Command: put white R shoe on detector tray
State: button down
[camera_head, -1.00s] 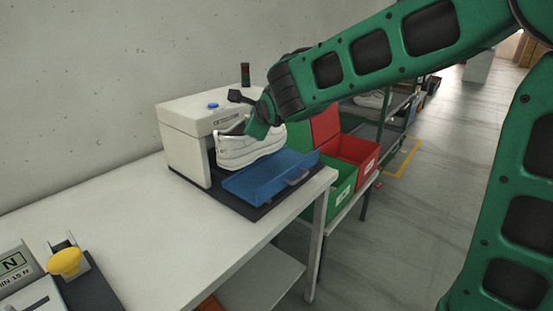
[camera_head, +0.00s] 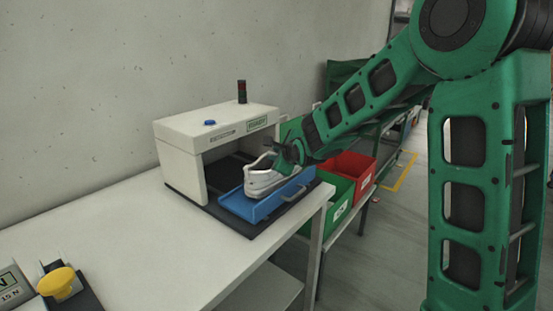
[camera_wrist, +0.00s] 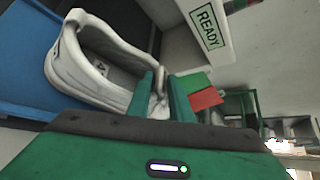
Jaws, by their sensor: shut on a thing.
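The white shoe (camera_head: 262,181) is at the blue detector tray (camera_head: 240,207) in the head view, over the tray's middle. I cannot tell whether its sole touches the tray floor. My gripper (camera_head: 293,156) is shut on the shoe's upper rim; in the wrist view my gripper (camera_wrist: 164,98) has its two green fingers on either side of the shoe's edge. The shoe (camera_wrist: 85,75) shows its open collar there, with a partly legible mark inside. The blue tray (camera_wrist: 25,60) lies beyond it. The detector (camera_head: 215,132) is a white arch behind the tray, with a READY sign.
A green bin (camera_head: 343,195) and a red bin (camera_head: 352,168) stand right of the white table (camera_head: 150,230). A yellow button (camera_head: 57,283) is at the near left. The table's middle is clear.

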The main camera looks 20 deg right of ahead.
jog(key=shift+f, duration=0.4)
jog(key=c, duration=1.6)
grip_release()
jog(key=shift+f, duration=0.1)
jog(key=shift+s, duration=0.15)
jog(key=v, duration=1.1)
jog(key=shift+s+r, duration=0.25)
jog(key=shift+s, duration=0.05)
jog(key=shift+d, duration=0.1)
